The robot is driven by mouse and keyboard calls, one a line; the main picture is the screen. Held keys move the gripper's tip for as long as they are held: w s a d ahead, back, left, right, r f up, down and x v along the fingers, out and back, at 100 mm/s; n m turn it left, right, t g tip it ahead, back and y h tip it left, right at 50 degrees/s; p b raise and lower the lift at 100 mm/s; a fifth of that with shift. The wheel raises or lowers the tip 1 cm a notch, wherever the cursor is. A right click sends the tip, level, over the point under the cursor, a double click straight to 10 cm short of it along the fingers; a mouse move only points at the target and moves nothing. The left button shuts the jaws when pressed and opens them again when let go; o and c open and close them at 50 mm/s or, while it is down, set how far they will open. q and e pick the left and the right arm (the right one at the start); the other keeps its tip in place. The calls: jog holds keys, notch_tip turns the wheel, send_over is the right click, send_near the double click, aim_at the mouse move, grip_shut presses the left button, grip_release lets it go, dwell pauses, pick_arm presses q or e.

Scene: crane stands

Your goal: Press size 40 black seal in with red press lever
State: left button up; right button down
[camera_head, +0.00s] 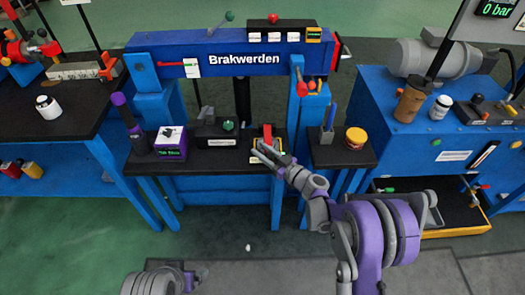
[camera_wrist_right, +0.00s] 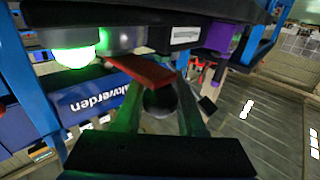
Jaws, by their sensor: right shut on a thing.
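My right gripper (camera_head: 264,152) is at the front right of the blue press stand's dark shelf (camera_head: 204,159). Its fingers (camera_wrist_right: 163,90) are shut at a red lever (camera_wrist_right: 142,71), which also shows in the head view (camera_head: 267,134) above a small yellow-edged black unit. A dark round thing (camera_wrist_right: 160,101) shows between the fingers in the wrist view. I cannot make out the size 40 black seal. Only a link of my left arm shows at the bottom edge of the head view; its fingers are not visible.
The blue beam marked Brakwerden (camera_head: 245,58) spans above the shelf.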

jog(key=shift+r, duration=0.1)
jog(key=shift+r+p, duration=0.55)
jog(key=w+r+m+g+h+p, duration=0.2)
jog(key=w+r+m+g+p, duration=0.1)
jog(key=r+p, duration=0.3)
jog(key=shift+w+r+g, duration=0.3)
jog(key=shift+w+r, duration=0.3)
